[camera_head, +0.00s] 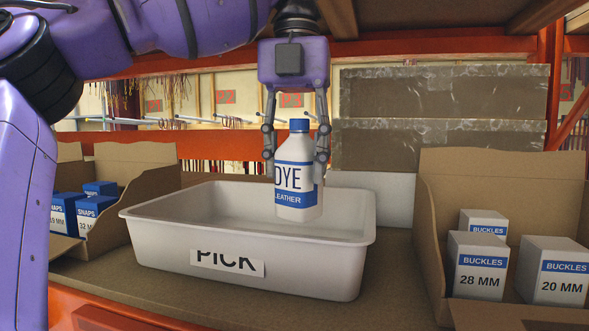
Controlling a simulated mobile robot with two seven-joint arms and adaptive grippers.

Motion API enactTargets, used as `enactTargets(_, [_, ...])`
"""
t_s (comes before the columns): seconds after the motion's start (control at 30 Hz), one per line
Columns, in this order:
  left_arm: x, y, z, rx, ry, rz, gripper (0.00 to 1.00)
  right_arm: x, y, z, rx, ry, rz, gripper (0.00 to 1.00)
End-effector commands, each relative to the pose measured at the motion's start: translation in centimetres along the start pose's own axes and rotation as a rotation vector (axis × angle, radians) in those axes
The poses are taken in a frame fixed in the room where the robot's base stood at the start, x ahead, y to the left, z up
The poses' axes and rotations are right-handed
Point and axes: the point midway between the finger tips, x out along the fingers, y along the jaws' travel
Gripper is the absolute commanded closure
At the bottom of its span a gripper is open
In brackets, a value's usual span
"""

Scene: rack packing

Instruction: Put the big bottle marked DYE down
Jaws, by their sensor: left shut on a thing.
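The big white bottle marked DYE (293,178) has a blue cap and blue label bands, and hangs upright. My left gripper (296,158) comes down from above, shut on the bottle, with one finger on each side of it. The bottle is over the right part of the white tray marked PICK (165,247). Its bottom shows below the level of the tray's back rim; I cannot tell whether it touches the tray floor, as the front wall hides part of the inside. My right gripper is not in view.
A cardboard box with blue SNAPS boxes (62,213) stands left of the tray. A cardboard box with white BUCKLES boxes (478,265) stands at the right. An orange beam (420,47) crosses above. The left part of the tray looks empty.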

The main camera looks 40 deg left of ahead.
Motion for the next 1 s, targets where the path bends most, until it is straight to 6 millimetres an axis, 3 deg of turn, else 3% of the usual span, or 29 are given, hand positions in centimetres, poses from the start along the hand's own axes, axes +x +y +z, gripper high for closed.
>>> enactTargets(0.2, [1.6, 0.1, -0.2, 0.001, -0.007, -0.005, 0.97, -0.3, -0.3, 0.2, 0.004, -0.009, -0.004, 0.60])
enactTargets(0.53, [2.1, 0.0, -0.1, 0.001, -0.004, -0.004, 0.97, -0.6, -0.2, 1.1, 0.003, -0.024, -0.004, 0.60])
enactTargets(0.93, [2.9, 0.0, -0.2, 0.001, -0.005, -0.005, 0.97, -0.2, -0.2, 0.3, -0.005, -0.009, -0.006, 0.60])
enactTargets(0.97, [3.0, 0.0, -0.2, 0.001, -0.004, -0.004, 0.53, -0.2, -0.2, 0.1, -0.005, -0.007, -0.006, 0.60])
enactTargets(1.0, [3.0, 0.0, -0.2, 0.001, -0.005, -0.004, 0.48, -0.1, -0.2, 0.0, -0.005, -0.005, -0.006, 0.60])
